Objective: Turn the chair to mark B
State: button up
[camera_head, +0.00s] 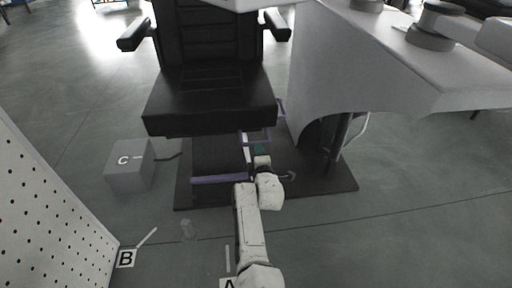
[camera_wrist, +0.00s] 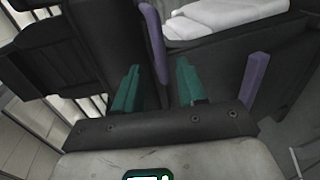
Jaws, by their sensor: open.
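The black chair (camera_head: 210,95) stands in the upper middle of the head view, its seat front facing me. Purple bars (camera_head: 219,179) show below the seat around its dark lower part. Mark B (camera_head: 125,258) is a white floor label at the lower left, with a white line beside it. My gripper (camera_head: 260,149) is below the front right of the seat, close to a purple bar. In the wrist view its green fingers (camera_wrist: 157,88) are open, and a purple bar (camera_wrist: 153,45) shows between them; I cannot tell whether they touch it.
Mark A (camera_head: 228,283) is at the bottom edge, and mark C (camera_head: 124,160) is on a grey box at the left. A white perforated panel (camera_head: 45,215) stands at the lower left. A grey-white machine (camera_head: 385,65) stands close right of the chair. Floor at the lower right is clear.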

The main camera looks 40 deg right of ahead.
jog(key=shift+b+x, duration=2)
jog(key=shift+x, duration=1.7)
grip_shut()
